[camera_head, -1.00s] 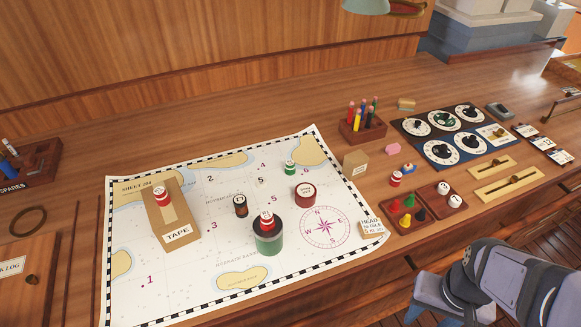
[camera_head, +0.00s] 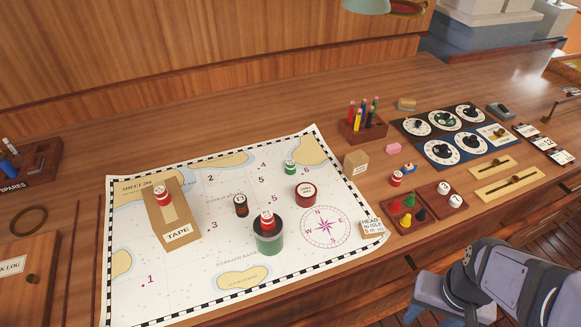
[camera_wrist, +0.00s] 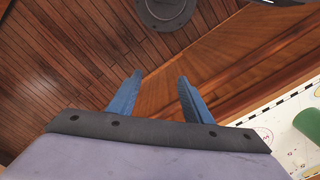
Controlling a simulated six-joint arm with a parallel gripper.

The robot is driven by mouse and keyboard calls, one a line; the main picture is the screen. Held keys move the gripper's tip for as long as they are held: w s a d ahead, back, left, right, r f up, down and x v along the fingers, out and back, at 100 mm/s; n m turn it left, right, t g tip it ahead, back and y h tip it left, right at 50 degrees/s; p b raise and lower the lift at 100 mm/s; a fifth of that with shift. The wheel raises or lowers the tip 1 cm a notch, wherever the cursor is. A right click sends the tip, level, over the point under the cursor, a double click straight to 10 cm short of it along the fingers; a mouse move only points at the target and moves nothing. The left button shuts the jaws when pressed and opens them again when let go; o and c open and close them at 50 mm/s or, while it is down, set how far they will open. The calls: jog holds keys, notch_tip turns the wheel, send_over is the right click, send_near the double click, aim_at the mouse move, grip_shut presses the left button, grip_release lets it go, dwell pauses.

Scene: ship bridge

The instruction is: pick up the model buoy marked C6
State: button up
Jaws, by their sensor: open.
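Several small banded model buoys show in the head view, but I cannot read which is marked C6. A red and white one (camera_head: 163,196) stands on the cardboard TAPE box. Another red and white one (camera_head: 267,219) stands on a dark-topped green cylinder. A green and white one (camera_head: 290,167) stands on the chart near its upper right. One more red and white one (camera_head: 396,178) stands right of the chart. In the wrist view my gripper (camera_wrist: 158,92) is open and empty, its two blue fingers apart over the floor and the desk's front edge. No buoy is between them.
The chart (camera_head: 225,215) also bears the TAPE box (camera_head: 178,235), the green cylinder (camera_head: 268,241), a brown bottle-like item (camera_head: 241,206) and a dark red round tin (camera_head: 305,194). A pencil holder (camera_head: 363,130), a small cardboard box (camera_head: 355,163) and peg trays (camera_head: 404,214) stand to the right.

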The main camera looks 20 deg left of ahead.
notch_tip(320, 180, up, 5)
jog(key=w+a+n+t+y, duration=0.2)
jog(key=w+a+t, duration=0.1)
jog(key=w+a, duration=0.7)
jog(key=n+t+y, duration=0.4)
jog(key=t, duration=0.5)
send_near(291, 164)
notch_tip(291, 164, up, 3)
jog(key=w+a, duration=0.2)
jog(key=shift+m, duration=0.3)
jog(key=f, duration=0.4)
jog(key=shift+w+d, duration=0.3)
jog(key=shift+w, duration=0.05)
jog(key=shift+f, duration=0.5)
jog(key=shift+p+x, duration=0.4)
jog(key=shift+x, duration=0.65)
jog(key=shift+w+a+p, duration=0.3)
jog(key=shift+w+p, duration=0.2)
jog(key=shift+p, duration=0.05)
jog(key=shift+p+x, duration=0.95)
jog(key=shift+x, duration=1.1)
